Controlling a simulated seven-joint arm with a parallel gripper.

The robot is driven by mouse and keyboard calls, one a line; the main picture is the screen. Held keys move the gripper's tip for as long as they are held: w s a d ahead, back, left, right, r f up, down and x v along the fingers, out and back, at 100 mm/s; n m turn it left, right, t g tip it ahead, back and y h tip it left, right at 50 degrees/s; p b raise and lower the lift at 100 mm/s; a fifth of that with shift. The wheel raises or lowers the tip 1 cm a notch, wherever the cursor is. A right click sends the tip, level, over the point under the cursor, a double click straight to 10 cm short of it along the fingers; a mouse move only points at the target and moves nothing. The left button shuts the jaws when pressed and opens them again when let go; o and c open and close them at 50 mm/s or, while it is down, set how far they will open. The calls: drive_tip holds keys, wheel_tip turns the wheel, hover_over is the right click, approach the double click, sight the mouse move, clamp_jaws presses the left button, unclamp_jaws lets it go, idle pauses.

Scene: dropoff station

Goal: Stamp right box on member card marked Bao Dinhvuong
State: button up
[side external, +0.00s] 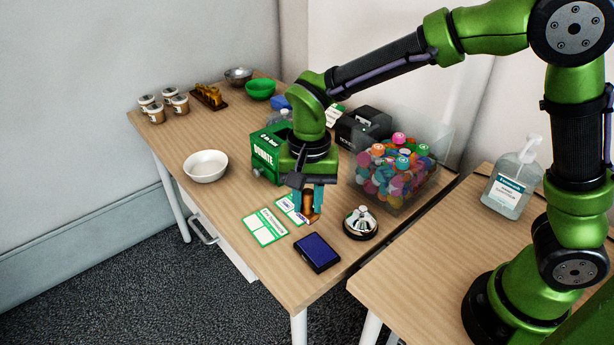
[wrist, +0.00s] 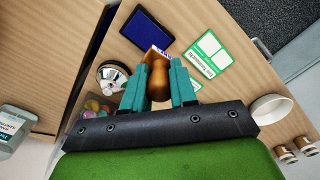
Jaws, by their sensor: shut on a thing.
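My gripper (side external: 306,199) is shut on a brown wooden stamp (side external: 308,204). In the wrist view the stamp (wrist: 158,78) sits between the teal fingers. A green-edged member card (side external: 264,227) lies on the table left of the stamp; it also shows in the wrist view (wrist: 209,45). Its printed name is too small to read surely. A second card (side external: 288,205) lies behind the stamp, partly hidden by it and the gripper. A dark blue ink pad (side external: 317,252) lies in front of the gripper, apart from the stamp. I cannot tell how high the stamp is.
A silver bell (side external: 360,222) stands right of the stamp. A white bowl (side external: 206,165) is at left. The table's front edge is close to the ink pad.

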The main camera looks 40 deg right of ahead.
drive_tip(key=shift+s+d+f+m, duration=0.15)
drive_tip(key=shift+s+d+f, duration=0.05)
drive_tip(key=shift+s+f, duration=0.3)
drive_tip(key=shift+s+d+f+m, duration=0.15)
drive_tip(key=shift+s+d+f, duration=0.05)
drive_tip(key=shift+s+f, duration=0.25)
drive_tip(key=shift+f, duration=2.8)
drive_tip(key=shift+f, duration=0.6)
drive_tip(key=shift+r, duration=3.6)
